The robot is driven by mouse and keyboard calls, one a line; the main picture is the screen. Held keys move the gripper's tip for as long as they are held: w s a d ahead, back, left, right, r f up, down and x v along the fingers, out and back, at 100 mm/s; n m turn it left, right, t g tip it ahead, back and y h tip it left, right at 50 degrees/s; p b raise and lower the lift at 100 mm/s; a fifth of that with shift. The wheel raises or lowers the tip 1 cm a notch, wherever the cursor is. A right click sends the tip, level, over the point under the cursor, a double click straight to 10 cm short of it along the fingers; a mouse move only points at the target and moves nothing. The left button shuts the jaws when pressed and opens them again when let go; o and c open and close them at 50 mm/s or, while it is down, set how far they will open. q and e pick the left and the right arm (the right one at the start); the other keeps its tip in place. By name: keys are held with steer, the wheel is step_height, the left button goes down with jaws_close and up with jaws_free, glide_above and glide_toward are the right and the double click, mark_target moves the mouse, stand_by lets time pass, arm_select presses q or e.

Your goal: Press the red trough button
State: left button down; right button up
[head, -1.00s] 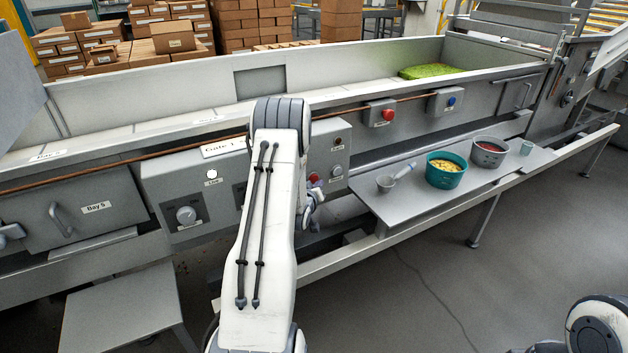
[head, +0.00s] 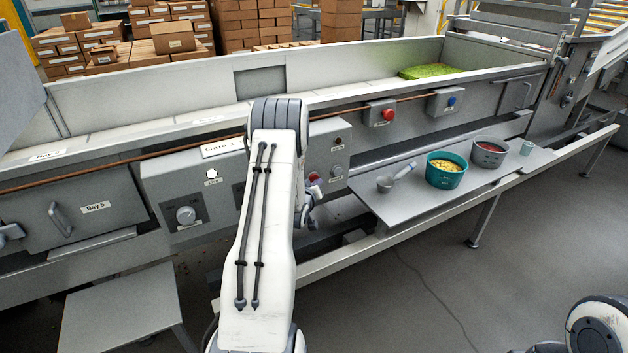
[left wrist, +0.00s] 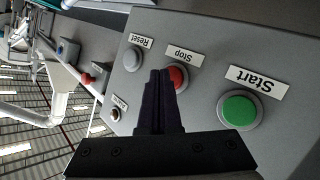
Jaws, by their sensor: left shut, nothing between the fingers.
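A red button (head: 388,114) sits on a small grey box on the trough's front, right of the control panel. It seems to show in the left wrist view (left wrist: 86,78) too. Another red button, labelled Stop (left wrist: 178,77), is on the control panel; it shows small in the head view (head: 313,177). My left gripper (head: 314,190) is in front of the panel's right part, partly hidden by my arm. In the left wrist view its shut, empty fingers (left wrist: 160,75) overlap the edge of Stop; I cannot tell whether they touch it. My right gripper is out of view.
The panel also has a green Start button (left wrist: 239,110) and a grey Reset button (left wrist: 133,59). A blue button (head: 451,101) is further right on the trough. A shelf (head: 400,205) below holds a scoop (head: 386,183), a teal bowl (head: 446,178) and a grey bowl (head: 489,158).

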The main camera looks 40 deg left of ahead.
arm_select(q)
steer(key=shift+w+a, duration=0.2)
steer(key=shift+a, duration=0.15)
stand_by(0.6)
steer(key=shift+s+d, duration=0.35)
steer(key=shift+d, duration=0.5)
steer(key=d, duration=0.1)
steer(key=s+d, duration=0.1)
steer(key=d, duration=0.1)
steer(key=s+d, duration=0.1)
steer(key=shift+d, duration=0.25)
stand_by(0.7)
